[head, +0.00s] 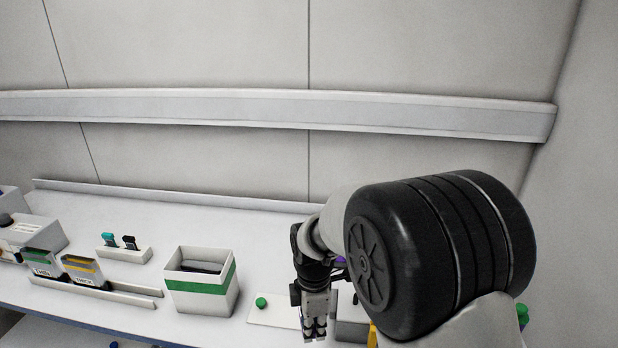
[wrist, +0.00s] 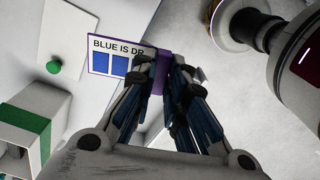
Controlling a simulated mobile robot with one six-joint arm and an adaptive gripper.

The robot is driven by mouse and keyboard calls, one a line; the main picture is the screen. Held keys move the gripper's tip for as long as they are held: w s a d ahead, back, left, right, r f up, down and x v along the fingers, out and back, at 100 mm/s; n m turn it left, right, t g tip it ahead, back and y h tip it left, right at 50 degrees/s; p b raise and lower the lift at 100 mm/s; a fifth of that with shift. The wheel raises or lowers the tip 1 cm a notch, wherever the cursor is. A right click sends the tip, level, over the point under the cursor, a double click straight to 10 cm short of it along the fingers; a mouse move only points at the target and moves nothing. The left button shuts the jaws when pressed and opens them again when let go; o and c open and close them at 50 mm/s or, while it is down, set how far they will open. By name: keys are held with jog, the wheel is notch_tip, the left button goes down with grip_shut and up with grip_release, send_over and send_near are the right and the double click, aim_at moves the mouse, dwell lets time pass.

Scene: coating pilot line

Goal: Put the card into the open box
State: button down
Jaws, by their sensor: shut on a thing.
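A white card with a purple edge, blue squares and the words "BLUE IS DR…" (wrist: 108,60) is between my fingertips in the wrist view. My gripper (wrist: 163,64) is shut on its purple end, and the fingers hide part of the print. In the head view my gripper (head: 315,328) points down, right of the open box, and the card is mostly hidden. The open box (head: 200,298) is white with a green band and stands upright on the bench; something dark shows inside it. Its green band also shows at the left of the wrist view (wrist: 25,133).
A white plate with a green knob (head: 261,302) lies between the box and my gripper. Left of the box are a holder with two upright tools (head: 124,253), low rails (head: 110,291) and two labelled cards with green (head: 42,262) and yellow (head: 82,269) edges. The bench behind is clear.

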jog(key=s+d+f+m, duration=0.1)
jog(key=s+d+m, duration=0.1)
jog(key=d+m, duration=0.65)
jog(key=s+d+f+m, duration=0.15)
jog(key=d+m, duration=0.35)
jog(key=m, duration=0.6)
notch_tip(320, 180, down, 8)
jog(key=b, duration=0.8)
jog(key=shift+a+r, duration=0.2)
